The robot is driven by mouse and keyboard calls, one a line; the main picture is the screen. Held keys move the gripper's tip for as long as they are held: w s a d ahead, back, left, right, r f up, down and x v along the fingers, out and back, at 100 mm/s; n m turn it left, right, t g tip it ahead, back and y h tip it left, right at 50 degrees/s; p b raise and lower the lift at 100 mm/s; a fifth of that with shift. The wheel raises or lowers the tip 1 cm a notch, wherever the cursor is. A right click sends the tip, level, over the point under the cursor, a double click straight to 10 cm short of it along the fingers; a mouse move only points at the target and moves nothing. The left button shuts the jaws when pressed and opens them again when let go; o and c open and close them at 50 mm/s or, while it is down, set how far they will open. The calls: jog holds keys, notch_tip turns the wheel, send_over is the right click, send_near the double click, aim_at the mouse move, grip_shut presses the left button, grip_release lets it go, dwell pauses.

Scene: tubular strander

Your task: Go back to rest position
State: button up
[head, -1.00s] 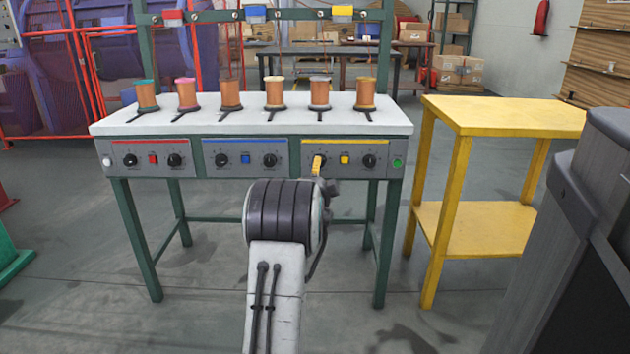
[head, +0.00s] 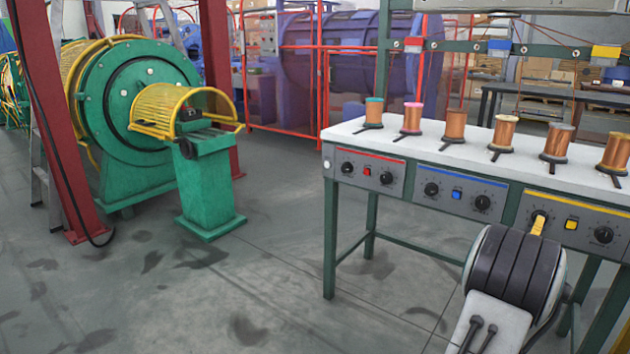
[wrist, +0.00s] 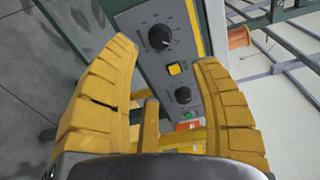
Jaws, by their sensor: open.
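My gripper (wrist: 165,85) has yellow segmented fingers spread apart, and nothing is between them. In the wrist view it faces the yellow-striped control panel (wrist: 172,60), with its black knobs and yellow button (wrist: 174,69) showing between and beyond the fingers. In the head view my dark, ribbed wrist hides most of the gripper, and only a yellow fingertip shows near the left knob of the yellow-striped panel (head: 572,224). I cannot tell whether the fingertip touches the knob.
The white-topped workbench (head: 345,129) carries several copper spools (head: 455,126). A green machine (head: 115,95) with a yellow guard and a green pedestal (head: 208,185) stand at left, beside a red post (head: 62,130). The floor between pedestal and bench is clear.

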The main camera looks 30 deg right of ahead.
jog(key=w+a+r+n+t+y+p, duration=0.2)
jog(key=w+a+r+n+y+p, duration=0.1)
jog(key=w+a+r+n+p, duration=0.55)
jog(key=w+a+r+n+t+y+p, duration=0.2)
jog(key=w+a+r+n+y+p, duration=0.15)
jog(key=w+a+r+p, duration=0.5)
jog(key=w+a+r+n+y+p, duration=0.2)
jog(key=a, duration=0.6)
jog(key=w+a+r+n+y+p, duration=0.1)
jog(key=a+r+n+y+p, duration=0.15)
jog(key=a, duration=0.55)
jog(key=s+a+r+n+g+y+p, duration=0.1)
jog(key=s+a+r+n+p, duration=0.1)
jog(key=a+r+n+p, duration=0.3)
jog(key=s+a+n+y+p, duration=0.1)
jog(key=s+a+p, duration=0.15)
jog(key=a, duration=0.55)
jog(key=s+a+r+n+g+y+p, duration=0.1)
jog(key=a+r+n+y+p, duration=0.1)
jog(key=a+r+n+p, duration=0.3)
jog(key=s+a+r+n+g+y+p, duration=0.1)
jog(key=s+a+r+n+g+p, duration=0.1)
jog(key=s+a+n+p, duration=0.5)
jog(key=s+a+r+p, duration=0.1)
jog(key=s+a, duration=0.3)
jog(key=s, duration=0.1)
jog(key=shift+s+g+y, duration=0.35)
jog(key=shift+g+y, duration=0.05)
jog(key=shift+d, duration=0.2)
